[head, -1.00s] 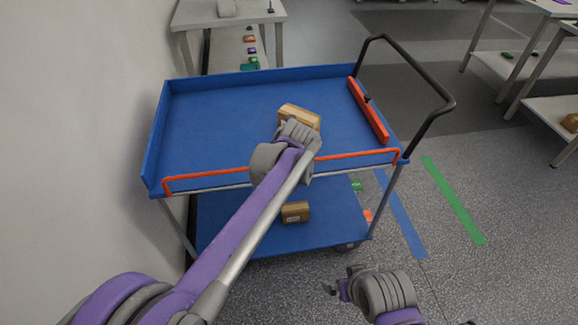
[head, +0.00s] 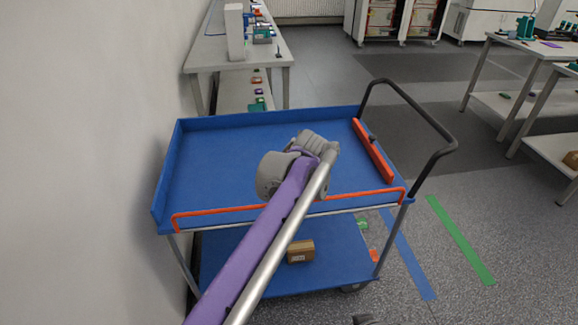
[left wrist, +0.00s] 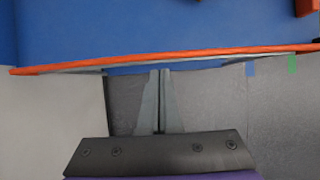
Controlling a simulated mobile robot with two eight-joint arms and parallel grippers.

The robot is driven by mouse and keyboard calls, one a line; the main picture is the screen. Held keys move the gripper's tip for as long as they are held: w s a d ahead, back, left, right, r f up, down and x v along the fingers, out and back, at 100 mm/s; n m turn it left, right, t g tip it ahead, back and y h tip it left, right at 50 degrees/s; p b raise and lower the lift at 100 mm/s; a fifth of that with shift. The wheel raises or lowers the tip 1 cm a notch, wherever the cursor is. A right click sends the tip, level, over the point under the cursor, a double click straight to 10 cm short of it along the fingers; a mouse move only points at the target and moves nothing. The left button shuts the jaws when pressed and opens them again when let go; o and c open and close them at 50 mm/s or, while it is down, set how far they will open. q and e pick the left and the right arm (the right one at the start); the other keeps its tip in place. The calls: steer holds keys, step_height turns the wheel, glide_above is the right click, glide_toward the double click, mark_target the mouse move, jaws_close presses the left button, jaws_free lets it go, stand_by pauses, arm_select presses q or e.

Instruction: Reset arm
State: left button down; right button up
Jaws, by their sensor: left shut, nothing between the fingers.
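My left arm reaches over the blue cart (head: 230,150) in the head view, with its grey wrist above the top tray. The left gripper (left wrist: 161,75) shows in the left wrist view, with its two fingers together and empty. It points at the orange front rail (left wrist: 200,52), with the blue tray surface beyond. The fingers themselves are hidden behind the wrist in the head view. Of my right arm only a small grey piece shows at the bottom edge; its gripper is out of view.
A cardboard box (head: 301,251) lies on the cart's lower shelf. A red bar (head: 373,150) lies along the tray's right side, near the black handle (head: 447,140). A white wall is close on the left. A bench (head: 265,55) stands behind; grey floor is open right.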

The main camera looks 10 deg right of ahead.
arm_select(q)
steer(key=s+a+r+n+p, duration=0.1)
steer(key=s+a+n+p, duration=0.2)
steer(key=s+a+n, duration=0.55)
steer(key=s+a+r+n+p, duration=0.2)
steer(key=s+a+n, duration=0.3)
steer(key=a+n, duration=0.6)
steer(key=s+a+f+n+p, duration=0.2)
steer(key=s+a+f+n, duration=0.1)
steer(key=s+n, duration=0.5)
steer(key=s+a+f+n+p, duration=0.2)
steer(key=s+a+f+n, duration=0.1)
steer(key=s+a+n, duration=0.3)
steer(key=shift+s+a+f+n, duration=0.15)
steer(key=shift+s+a+n, duration=0.05)
steer(key=shift+s+n, duration=0.9)
steer(key=shift+w, duration=0.1)
